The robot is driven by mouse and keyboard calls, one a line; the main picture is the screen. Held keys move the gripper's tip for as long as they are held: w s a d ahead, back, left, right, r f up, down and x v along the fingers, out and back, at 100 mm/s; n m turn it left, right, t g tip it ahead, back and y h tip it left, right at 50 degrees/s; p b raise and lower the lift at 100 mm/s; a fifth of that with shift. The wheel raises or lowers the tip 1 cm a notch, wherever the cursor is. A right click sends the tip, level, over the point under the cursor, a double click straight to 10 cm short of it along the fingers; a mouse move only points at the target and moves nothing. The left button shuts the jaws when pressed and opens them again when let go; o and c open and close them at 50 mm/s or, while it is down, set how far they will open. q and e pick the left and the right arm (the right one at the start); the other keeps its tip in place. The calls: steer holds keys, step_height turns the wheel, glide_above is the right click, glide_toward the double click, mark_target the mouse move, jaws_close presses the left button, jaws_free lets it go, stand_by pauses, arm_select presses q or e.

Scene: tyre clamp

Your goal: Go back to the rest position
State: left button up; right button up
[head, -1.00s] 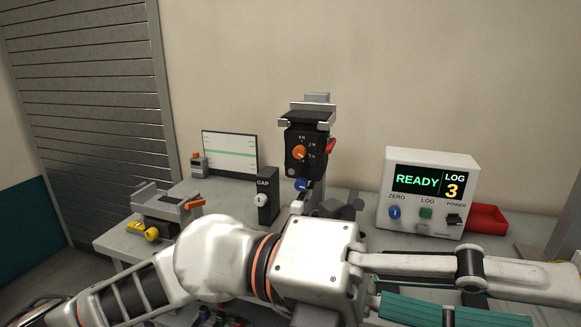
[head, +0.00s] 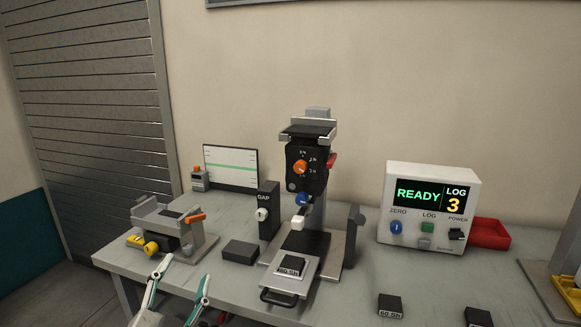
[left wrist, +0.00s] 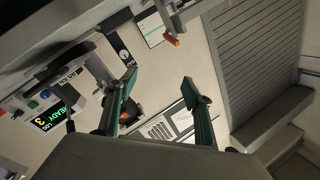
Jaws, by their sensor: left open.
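My left gripper (head: 182,274) is at the lower left of the head view, in front of the bench's front edge. Its two green-and-white fingers are apart with nothing between them. The open fingers also show in the left wrist view (left wrist: 160,88), with empty space between the tips. My right gripper is not in the head view. The test stand (head: 307,168) with its orange dial stands upright at the middle of the bench. A block marked 60 Sh (head: 291,266) sits on the plate (head: 276,281) at its foot. The display box (head: 428,205) reads READY, LOG 3.
The clamp fixture (head: 170,222) with a yellow knob stands at the bench's left. A GAP post (head: 267,212) and dark block (head: 240,251) are beside the stand. Another marked block (head: 390,305) lies at the front right.

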arm_select(q)
steer(key=s+a+f+g+y, duration=0.1)
steer(key=s+a+f+g, duration=0.25)
steer(key=f, duration=0.45)
steer(key=s+a+f+g+y, duration=0.2)
steer(key=s+a+f, duration=0.25)
steer(key=f, duration=0.25)
steer(key=s+a+f+g+y, duration=0.1)
steer(key=s+a+f+g, duration=0.6)
steer(key=s+f, duration=0.6)
steer(key=d+f+n+t+h, duration=0.1)
steer(key=d+f+t+h, duration=0.1)
steer(key=d+f, duration=0.3)
steer(key=d+f+n+t+h+p, duration=0.1)
steer(key=d+f+h, duration=0.4)
steer(key=d, duration=0.5)
steer(key=shift+w+d+f+n+t, duration=0.15)
steer(key=shift+w+f+n+t, duration=0.25)
steer(key=shift+n+t, duration=0.35)
